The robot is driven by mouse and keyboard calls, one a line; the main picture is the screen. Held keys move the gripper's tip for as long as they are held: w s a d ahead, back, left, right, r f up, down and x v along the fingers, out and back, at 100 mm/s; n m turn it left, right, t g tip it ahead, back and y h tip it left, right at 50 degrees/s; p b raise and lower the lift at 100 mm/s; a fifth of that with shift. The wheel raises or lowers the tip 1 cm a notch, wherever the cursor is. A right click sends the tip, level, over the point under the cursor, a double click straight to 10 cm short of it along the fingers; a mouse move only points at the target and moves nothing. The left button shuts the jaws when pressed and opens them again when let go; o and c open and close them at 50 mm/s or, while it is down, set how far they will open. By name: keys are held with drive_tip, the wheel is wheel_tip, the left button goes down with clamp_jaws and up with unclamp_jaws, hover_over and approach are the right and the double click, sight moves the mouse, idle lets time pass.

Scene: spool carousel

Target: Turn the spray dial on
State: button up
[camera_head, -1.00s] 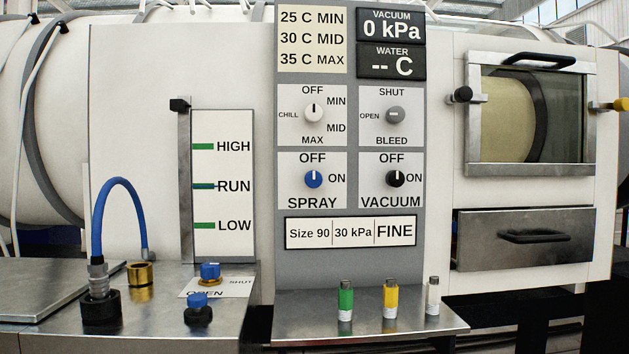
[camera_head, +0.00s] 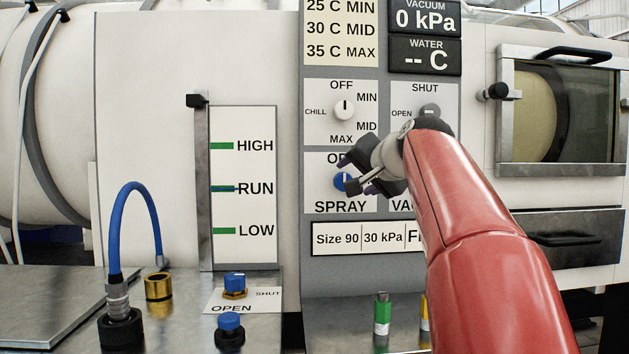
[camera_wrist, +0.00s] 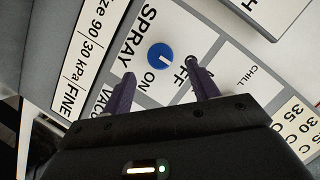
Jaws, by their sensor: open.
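The spray dial (camera_head: 340,182) is a blue round knob on the grey control panel, partly hidden by my gripper in the head view. In the wrist view the whole spray dial (camera_wrist: 159,56) shows, with its white mark on the OFF side rather than toward ON. My gripper (camera_head: 354,175) is in front of the panel at the dial. In the wrist view my gripper (camera_wrist: 160,70) is open, with its two dark purple fingers apart and the dial seen between and beyond their tips. Nothing is between the fingers, and I cannot tell whether they touch the dial.
The chill dial (camera_head: 344,110) is just above. The bleed dial (camera_head: 430,112) is partly behind my wrist, and the vacuum dial is hidden by my arm. A green-bodied vial (camera_head: 382,314) stands on the shelf below. A blue hose (camera_head: 112,225) loops at the left.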

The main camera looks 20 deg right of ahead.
sight(343, 181)
drive_tip(key=p+x, duration=0.1)
drive_tip(key=x, duration=0.6)
drive_tip(key=shift+w+p, duration=0.3)
drive_tip(key=shift+p, duration=0.05)
drive_tip(key=shift+c, duration=0.4)
drive_tip(key=c, duration=0.9)
